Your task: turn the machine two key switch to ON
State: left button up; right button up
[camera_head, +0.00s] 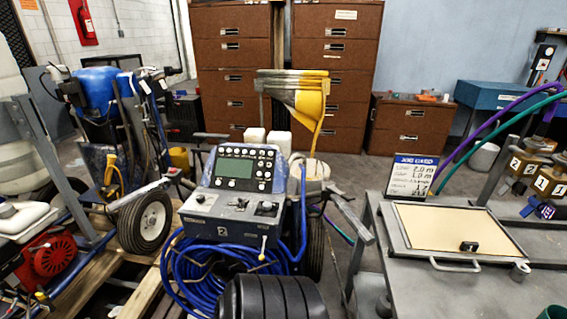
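The line striper marked 2 (250,229) stands in the middle of the view. Its upright console (240,168) has a green screen and rows of round controls. Below it, a sloping grey panel (222,207) carries a few small knobs or switches, one on a pale plate (267,208) at the right. These are too small to tell which is the key switch or how it is set. Neither of my grippers is in view.
Blue hose (200,275) is coiled under the console, with a black ribbed cylinder (270,298) in front. Another machine with a blue tank (97,82) stands left. A grey workbench (445,290) holds a framed tray and a sign (411,176) at right. Brown cabinets (232,50) stand behind.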

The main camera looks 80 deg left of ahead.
aim_at(267, 206)
jog(key=u, duration=0.45)
jog(key=i+l+u, duration=0.1)
jog(key=u, duration=0.35)
jog(key=l+u, duration=0.15)
jog(key=u, duration=0.25)
jog(key=l+u, duration=0.1)
jog(key=u, duration=0.35)
jog(key=l+u, duration=0.1)
jog(key=u, duration=0.35)
jog(key=j+u, duration=0.15)
jog(key=u, duration=0.8)
jog(key=i+j+u, duration=0.15)
jog(key=i, duration=0.4)
jog(key=i+z, duration=0.2)
jog(key=z, duration=0.25)
jog(key=i+j+z, duration=0.15)
jog(key=z, duration=0.3)
jog(key=i+j+z, duration=0.15)
jog(key=z, duration=0.35)
jog(key=i+j, duration=0.05)
jog(key=i, duration=0.05)
